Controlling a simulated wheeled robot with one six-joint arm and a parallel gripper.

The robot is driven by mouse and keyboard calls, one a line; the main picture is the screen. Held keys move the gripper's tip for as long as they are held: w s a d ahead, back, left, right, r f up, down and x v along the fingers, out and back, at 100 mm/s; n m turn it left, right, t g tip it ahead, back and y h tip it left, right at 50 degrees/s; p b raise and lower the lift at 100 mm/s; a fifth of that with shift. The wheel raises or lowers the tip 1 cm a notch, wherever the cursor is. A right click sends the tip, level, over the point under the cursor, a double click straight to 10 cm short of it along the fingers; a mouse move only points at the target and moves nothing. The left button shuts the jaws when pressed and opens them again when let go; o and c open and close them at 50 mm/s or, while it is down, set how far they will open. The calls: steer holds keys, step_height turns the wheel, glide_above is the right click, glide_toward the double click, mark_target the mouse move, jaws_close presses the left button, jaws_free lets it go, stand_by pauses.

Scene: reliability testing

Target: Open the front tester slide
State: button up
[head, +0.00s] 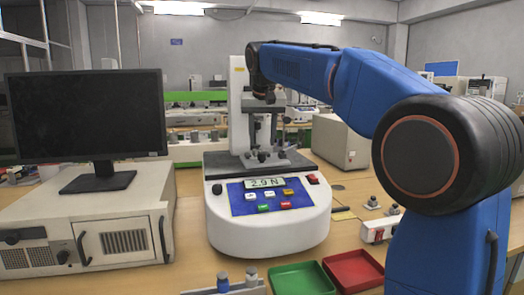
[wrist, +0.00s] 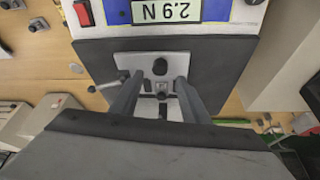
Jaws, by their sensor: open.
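The white tester (head: 268,226) stands on the bench, with a blue button panel and a display reading 2.9 N. On its dark platform sits a grey slide fixture (head: 279,160) with small dark knobs. In the wrist view, the fixture's light grey plate (wrist: 182,64) has a dark round knob (wrist: 160,67) and a lever on its left side. My gripper (wrist: 158,80) is open above the plate, its two fingers apart with the knob appearing between their tips. I cannot tell whether they touch anything. In the head view, my arm's wrist and the tester's upright partly hide the gripper.
A monitor (head: 84,117) and a beige instrument (head: 88,235) with handles stand left of the tester. A green tray (head: 302,279) and a red tray (head: 353,270) lie in front at right. A beige box (head: 340,141) stands behind right. Small metal parts lie on the right bench.

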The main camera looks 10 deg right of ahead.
mark_target(262, 153)
steer(key=shift+x, duration=2.6)
jaws_close()
